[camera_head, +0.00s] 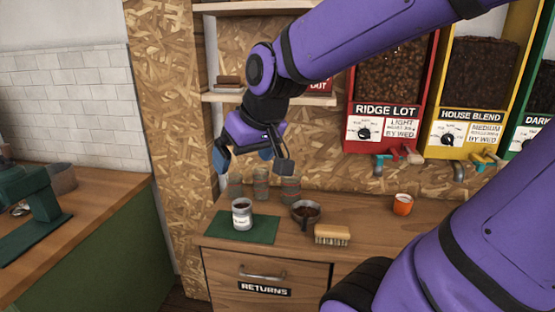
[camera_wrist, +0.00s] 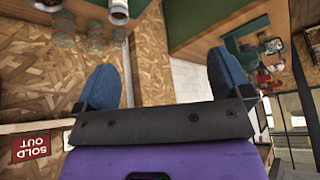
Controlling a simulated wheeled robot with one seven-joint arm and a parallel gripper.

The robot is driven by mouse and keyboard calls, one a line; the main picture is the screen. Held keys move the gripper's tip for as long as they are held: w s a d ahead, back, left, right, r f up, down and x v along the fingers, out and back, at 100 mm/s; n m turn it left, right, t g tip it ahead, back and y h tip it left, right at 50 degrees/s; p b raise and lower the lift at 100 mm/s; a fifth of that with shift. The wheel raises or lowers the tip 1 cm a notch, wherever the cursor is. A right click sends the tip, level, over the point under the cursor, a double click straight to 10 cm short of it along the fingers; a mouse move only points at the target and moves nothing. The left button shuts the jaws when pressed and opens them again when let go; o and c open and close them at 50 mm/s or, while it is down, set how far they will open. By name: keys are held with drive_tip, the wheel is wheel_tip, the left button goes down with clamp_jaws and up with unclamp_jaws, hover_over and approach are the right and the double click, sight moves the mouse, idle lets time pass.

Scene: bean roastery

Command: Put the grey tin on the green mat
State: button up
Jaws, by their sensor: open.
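A grey tin (camera_head: 242,213) with a white label stands upright on the green mat (camera_head: 218,229), at the left end of the wooden counter. In the wrist view the tin (camera_wrist: 118,9) shows only in part at the top edge, with a strip of the green mat (camera_wrist: 83,7) beside it. My gripper (camera_head: 251,164) is open and empty, in the air above the tin and clear of it. Its two blue-padded fingers stand wide apart in the wrist view (camera_wrist: 163,78), with nothing between them.
Several clear glasses (camera_head: 261,185) stand behind the mat. Bean dispensers (camera_head: 390,105) hang above the counter's right side. A shelf (camera_head: 222,97) is behind my arm.

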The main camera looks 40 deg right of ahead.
drive_tip(key=s+r, duration=0.2)
drive_tip(key=s, duration=0.7)
drive_tip(key=shift+s+a+r, duration=0.3)
drive_tip(key=shift+s, duration=0.1)
idle(0.7)
